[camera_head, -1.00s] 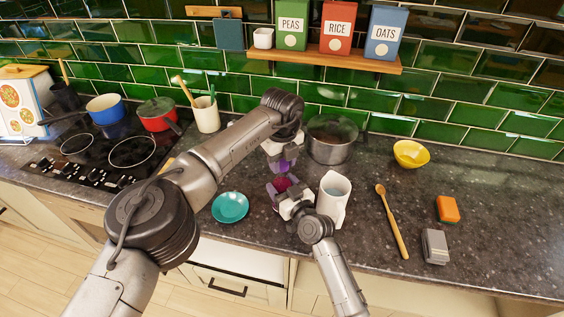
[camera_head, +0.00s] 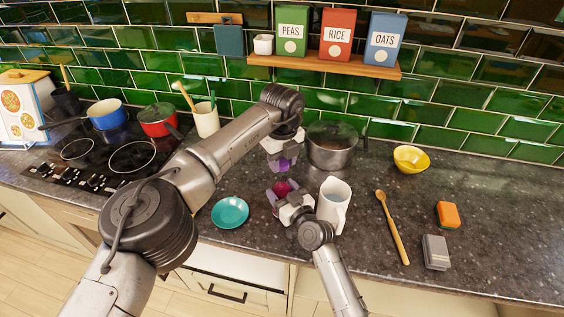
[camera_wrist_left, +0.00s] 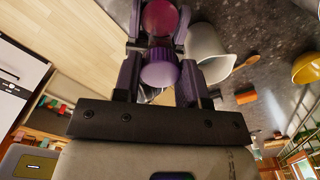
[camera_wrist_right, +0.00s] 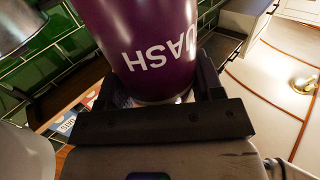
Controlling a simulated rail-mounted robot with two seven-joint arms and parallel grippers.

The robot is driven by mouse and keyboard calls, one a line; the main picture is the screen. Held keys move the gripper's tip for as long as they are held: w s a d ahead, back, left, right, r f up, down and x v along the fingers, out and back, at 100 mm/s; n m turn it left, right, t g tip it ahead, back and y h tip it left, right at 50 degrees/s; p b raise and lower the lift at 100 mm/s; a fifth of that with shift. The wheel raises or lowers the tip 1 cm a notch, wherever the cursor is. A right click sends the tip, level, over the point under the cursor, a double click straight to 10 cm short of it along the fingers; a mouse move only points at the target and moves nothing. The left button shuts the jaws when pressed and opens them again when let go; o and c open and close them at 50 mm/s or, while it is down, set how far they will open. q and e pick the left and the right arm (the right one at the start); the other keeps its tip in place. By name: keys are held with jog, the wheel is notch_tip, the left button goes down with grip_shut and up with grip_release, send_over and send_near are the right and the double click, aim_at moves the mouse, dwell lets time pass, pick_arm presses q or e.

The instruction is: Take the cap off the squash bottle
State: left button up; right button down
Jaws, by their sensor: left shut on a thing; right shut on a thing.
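The squash bottle (camera_wrist_right: 145,35) is dark purple with white lettering, and fills the right wrist view. My right gripper (camera_head: 280,201) is shut on its body and holds it over the counter, left of the white jug. The bottle's round top (camera_head: 282,187) shows in the head view. The purple ribbed cap (camera_wrist_left: 160,72) is between the fingers of my left gripper (camera_head: 284,164), which is shut on it. In the left wrist view the cap looks separate from the bottle (camera_wrist_left: 160,18) beyond it. In the head view the left gripper is just above and behind the bottle.
The white jug (camera_head: 333,205) stands close to the right gripper, and a steel pot (camera_head: 332,152) close to the left. A teal saucer (camera_head: 230,212) lies to the left. A wooden spoon (camera_head: 393,228), orange sponge (camera_head: 448,214) and yellow bowl (camera_head: 410,158) are to the right.

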aim_at(282, 162)
pick_arm(q)
jog(key=shift+r, duration=1.55)
pick_arm(e)
jog(key=shift+c, duration=0.8)
grip_release()
